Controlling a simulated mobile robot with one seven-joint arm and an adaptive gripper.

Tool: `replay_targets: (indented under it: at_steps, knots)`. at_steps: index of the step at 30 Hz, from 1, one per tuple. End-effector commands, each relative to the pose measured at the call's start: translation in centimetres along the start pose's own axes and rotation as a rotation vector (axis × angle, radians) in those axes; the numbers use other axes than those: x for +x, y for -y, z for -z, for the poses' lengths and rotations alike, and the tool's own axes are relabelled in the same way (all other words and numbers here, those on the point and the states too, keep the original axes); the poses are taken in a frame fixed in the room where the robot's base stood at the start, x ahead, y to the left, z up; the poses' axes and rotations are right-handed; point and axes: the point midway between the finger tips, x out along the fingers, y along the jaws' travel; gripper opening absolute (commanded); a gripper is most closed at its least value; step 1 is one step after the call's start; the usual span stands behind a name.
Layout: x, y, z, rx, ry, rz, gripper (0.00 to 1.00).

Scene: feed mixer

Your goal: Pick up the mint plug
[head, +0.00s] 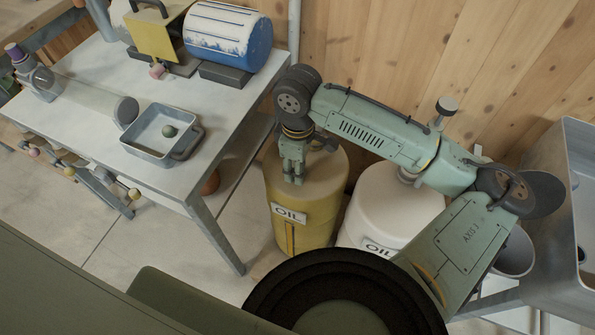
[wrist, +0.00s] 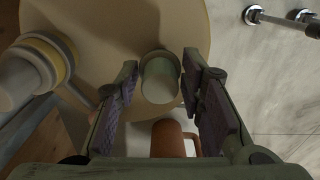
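The mint plug (wrist: 160,80) shows in the wrist view as a short cylinder with a pale round end and a green side, over the tan top of the yellow oil drum (wrist: 105,22). My gripper (wrist: 160,66) is open, with one finger on each side of the plug. A gap shows on both sides, wider on the left. In the head view my gripper (head: 293,178) points down over the yellow oil drum (head: 286,222). The plug cannot be made out there; my gripper and arm cover that area.
A white oil drum (head: 385,222) stands close to the right. The metal table (head: 90,105) at left holds a tray (head: 150,152) with a dark green ball (head: 169,131) and a blue-white cylinder (head: 228,38). A terracotta object (wrist: 172,138) lies below the plug in the wrist view.

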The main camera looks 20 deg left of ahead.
Motion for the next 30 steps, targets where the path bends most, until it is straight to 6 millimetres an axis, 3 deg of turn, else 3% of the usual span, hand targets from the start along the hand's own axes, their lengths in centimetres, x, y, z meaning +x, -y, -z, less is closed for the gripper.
replay_targets:
  at_steps: [13, 23, 30]
  knots:
    - [0.0, 0.0, 0.0, 0.000, 0.000, 0.000, 0.04]
    - [-0.4, -0.1, 0.1, 0.000, 0.000, 0.000, 0.04]
    - [-3.0, -0.9, 1.2, 0.000, -0.001, 0.001, 0.04]
